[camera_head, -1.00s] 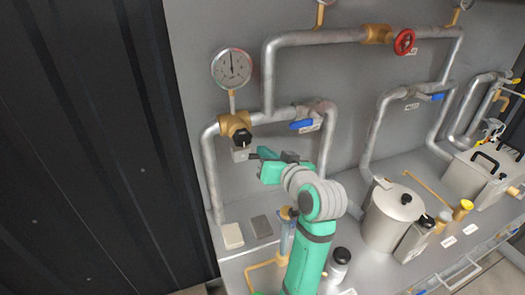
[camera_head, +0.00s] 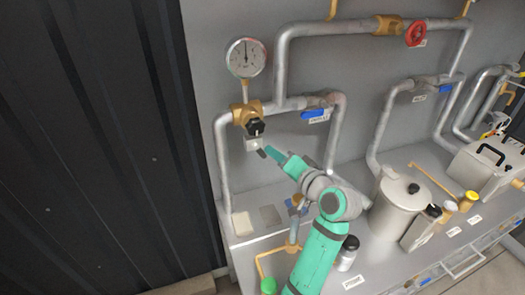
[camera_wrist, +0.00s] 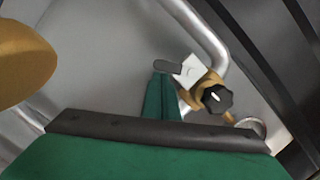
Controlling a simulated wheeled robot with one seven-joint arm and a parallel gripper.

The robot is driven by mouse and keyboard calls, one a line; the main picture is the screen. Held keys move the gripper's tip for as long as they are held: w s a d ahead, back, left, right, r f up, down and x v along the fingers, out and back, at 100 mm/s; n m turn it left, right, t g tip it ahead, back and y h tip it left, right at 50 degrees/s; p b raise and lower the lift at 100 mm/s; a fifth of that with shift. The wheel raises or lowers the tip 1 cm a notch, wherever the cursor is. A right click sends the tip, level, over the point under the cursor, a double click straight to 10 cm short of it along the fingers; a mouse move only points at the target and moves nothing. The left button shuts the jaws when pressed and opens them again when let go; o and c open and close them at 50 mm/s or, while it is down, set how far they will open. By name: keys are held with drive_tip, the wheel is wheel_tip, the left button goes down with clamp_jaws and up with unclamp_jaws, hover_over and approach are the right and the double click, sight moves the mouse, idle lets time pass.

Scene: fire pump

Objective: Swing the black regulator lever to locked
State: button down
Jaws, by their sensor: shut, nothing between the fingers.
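The black regulator lever (camera_head: 255,128) looks like a dark knob on a brass regulator (camera_head: 242,113) under a round gauge. In the wrist view the knob (camera_wrist: 217,98) shows a small white mark on its face. My gripper (camera_head: 266,153) is green with a dark tip. It is just below and slightly right of the knob in the head view, with a visible gap. In the wrist view my gripper (camera_wrist: 166,68) is shut and empty, its tip beside a white label plate (camera_wrist: 191,70). It appears apart from the knob.
The gauge (camera_head: 246,57) stands above the regulator. A blue valve handle (camera_head: 315,114) is to the right on the pipe, and a red handwheel (camera_head: 416,34) is higher up. A metal pot (camera_head: 396,212) and a small dark-capped bottle (camera_head: 347,254) stand on the bench.

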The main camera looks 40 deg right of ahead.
drive_tip(key=shift+a+f, duration=0.15)
drive_tip(key=shift+f, duration=0.15)
idle(0.6)
drive_tip(key=s+d+r, duration=0.2)
drive_tip(key=s+d, duration=0.1)
drive_tip(key=s, duration=0.8)
drive_tip(key=shift+r, duration=0.2)
